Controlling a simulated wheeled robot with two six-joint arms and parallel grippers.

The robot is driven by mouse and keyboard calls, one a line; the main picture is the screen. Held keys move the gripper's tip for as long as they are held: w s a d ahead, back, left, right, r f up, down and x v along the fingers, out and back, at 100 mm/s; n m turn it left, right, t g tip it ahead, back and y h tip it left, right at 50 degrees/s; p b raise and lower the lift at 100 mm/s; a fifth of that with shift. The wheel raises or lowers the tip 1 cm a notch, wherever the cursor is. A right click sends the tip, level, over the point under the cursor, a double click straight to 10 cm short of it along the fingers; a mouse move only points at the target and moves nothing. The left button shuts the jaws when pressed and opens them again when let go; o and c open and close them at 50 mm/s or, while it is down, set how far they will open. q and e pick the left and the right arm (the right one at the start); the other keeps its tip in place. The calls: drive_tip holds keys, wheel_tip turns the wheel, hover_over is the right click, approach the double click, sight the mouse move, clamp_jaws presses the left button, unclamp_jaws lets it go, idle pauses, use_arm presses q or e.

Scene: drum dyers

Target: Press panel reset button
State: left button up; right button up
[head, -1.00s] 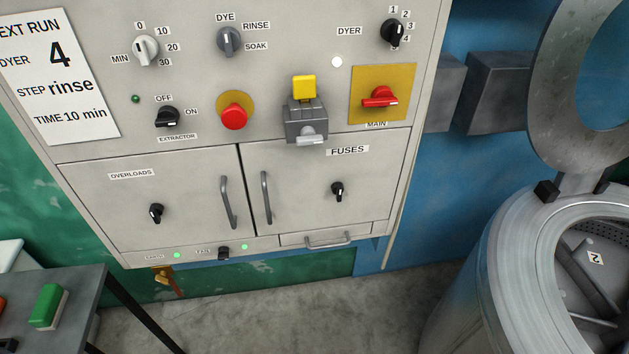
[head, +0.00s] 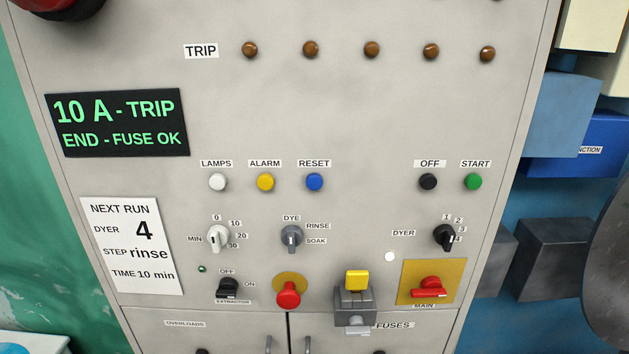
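The blue reset button (head: 314,182) sits on the grey control panel (head: 330,120), under a label reading RESET. It is the rightmost of three buttons in its group, beside the yellow alarm button (head: 265,182) and the white lamps button (head: 217,182). Nothing covers it. Neither of my grippers shows in the head view.
The black off button (head: 428,182) and green start button (head: 473,181) are to the right. Below are rotary knobs, a red mushroom button (head: 288,294), a grey block with a yellow top (head: 357,281) and a red main switch (head: 428,288). A display (head: 118,123) reads "10 A - TRIP".

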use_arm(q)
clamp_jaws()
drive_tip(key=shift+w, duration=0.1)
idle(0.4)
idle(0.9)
